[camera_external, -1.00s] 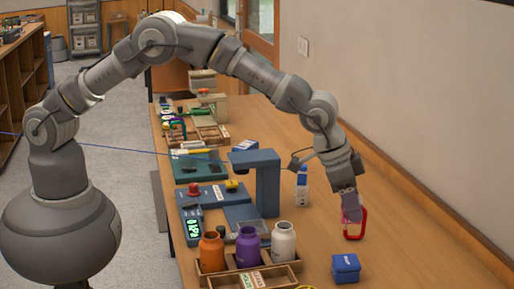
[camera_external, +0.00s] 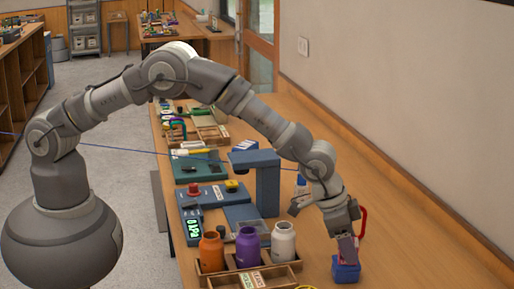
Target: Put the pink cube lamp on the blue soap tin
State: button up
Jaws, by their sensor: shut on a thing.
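The blue soap tin (camera_external: 345,274) stands on the table at the lower right. My gripper (camera_external: 347,253) points down right over it and is shut on the pink cube lamp (camera_external: 349,261). Only a little pink shows at the fingertips; the fingers hide most of the lamp. The lamp is at the top of the tin, but I cannot tell whether it touches or is held just above.
A red carabiner-like loop (camera_external: 362,219) stands just behind my gripper. To the left are orange (camera_external: 211,253), purple (camera_external: 248,248) and white (camera_external: 283,243) bottles in a wooden rack. A blue-grey stand (camera_external: 267,185) rises behind them. The table to the right is clear.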

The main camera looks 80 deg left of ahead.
jog(key=o, duration=1.1)
